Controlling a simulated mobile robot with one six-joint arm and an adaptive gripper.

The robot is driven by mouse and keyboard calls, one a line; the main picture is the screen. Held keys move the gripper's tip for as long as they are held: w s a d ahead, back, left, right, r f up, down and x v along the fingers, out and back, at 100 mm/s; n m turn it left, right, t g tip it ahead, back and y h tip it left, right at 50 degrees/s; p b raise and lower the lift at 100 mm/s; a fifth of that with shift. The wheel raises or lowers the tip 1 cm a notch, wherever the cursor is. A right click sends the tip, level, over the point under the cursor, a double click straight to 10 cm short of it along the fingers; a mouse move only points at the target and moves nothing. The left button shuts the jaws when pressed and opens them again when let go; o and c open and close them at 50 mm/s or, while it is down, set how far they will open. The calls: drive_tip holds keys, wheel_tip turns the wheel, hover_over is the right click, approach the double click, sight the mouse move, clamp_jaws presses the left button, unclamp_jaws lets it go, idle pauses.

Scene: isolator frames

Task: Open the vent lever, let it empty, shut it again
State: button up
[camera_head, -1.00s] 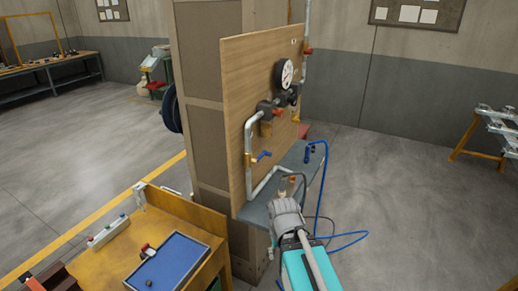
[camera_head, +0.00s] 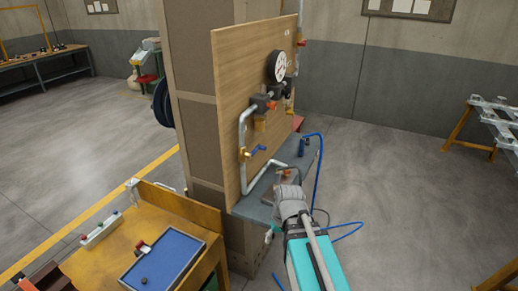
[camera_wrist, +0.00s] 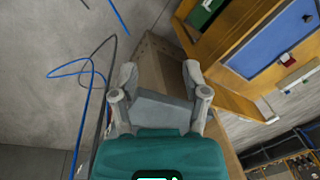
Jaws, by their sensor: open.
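A plywood panel (camera_head: 228,110) carries grey pipework (camera_head: 243,130) and a round white gauge (camera_head: 276,66). A blue-handled lever (camera_head: 258,149) sits on a brass fitting low on the pipe. Red-orange parts (camera_head: 272,104) show by the dark pipe units; I cannot tell which handle is the vent lever. My gripper (camera_head: 284,174) is in front of the panel's lower right, over the grey shelf, apart from the blue lever in the picture. In the wrist view my gripper (camera_wrist: 160,72) is open and empty, with no lever between its fingers.
A grey shelf (camera_head: 252,209) juts out below the panel. A blue hose (camera_head: 317,180) hangs off its right side to the floor. A yellow workbench (camera_head: 205,218) with a blue tray (camera_head: 190,240) stands at lower left.

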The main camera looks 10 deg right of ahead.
drive_tip(key=w+r+t+y, duration=0.2)
drive_tip(key=w+r+y, duration=0.1)
drive_tip(key=w+y, duration=0.3)
drive_tip(key=t+y, duration=0.7)
drive_tip(key=t, duration=0.1)
approach(261, 147)
drive_tip(key=d, duration=0.1)
drive_tip(key=s+d, duration=0.1)
drive_tip(key=d, duration=0.1)
drive_tip(key=shift+s+f+m, duration=0.3)
drive_tip(key=shift+s+m, duration=0.05)
drive_tip(key=shift+m, duration=0.05)
drive_tip(key=shift+w, duration=0.1)
drive_tip(key=shift+x, duration=6.85)
drive_tip(key=shift+w, duration=0.1)
